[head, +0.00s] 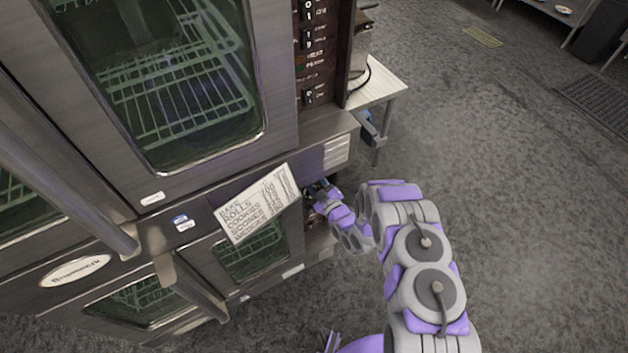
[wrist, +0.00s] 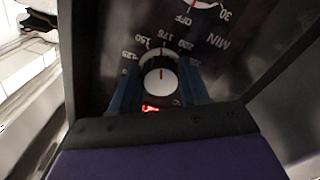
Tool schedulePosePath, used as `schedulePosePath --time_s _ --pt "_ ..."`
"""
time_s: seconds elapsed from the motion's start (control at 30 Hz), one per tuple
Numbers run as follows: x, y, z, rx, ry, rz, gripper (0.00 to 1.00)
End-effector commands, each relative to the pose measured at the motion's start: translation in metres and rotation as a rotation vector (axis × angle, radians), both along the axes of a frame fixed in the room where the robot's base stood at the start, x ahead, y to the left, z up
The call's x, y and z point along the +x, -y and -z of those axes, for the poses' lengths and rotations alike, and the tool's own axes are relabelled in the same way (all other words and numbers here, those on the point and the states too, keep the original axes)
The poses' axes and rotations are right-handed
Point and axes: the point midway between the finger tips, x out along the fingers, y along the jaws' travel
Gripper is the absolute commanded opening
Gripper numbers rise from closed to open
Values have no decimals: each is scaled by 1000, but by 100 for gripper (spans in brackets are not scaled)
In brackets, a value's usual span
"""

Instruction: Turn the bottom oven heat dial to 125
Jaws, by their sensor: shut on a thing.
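The bottom oven heat dial (wrist: 163,84) is a round, pale knob with a short red line, seen in the wrist view. My gripper (wrist: 161,92) is shut on this dial, one blue finger on each side. In the head view my gripper (head: 320,190) reaches the lower oven's right-hand panel, where the dial is hidden.
A timer dial (wrist: 205,2) marked OFF, 30 and MIN sits above in the wrist view. A printed sheet (head: 257,205) hangs left of my gripper.

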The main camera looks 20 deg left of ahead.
Motion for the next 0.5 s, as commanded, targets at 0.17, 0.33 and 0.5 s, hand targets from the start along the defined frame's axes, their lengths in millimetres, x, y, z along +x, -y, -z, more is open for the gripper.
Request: schedulePosePath --time_s 0.17,0.33,0.5 --pt "-1 0 2 -109 125 -4 14" --pt "-1 -1 3 -214 248 -7 14" --pt "-2 -2 4 -319 370 -9 14"
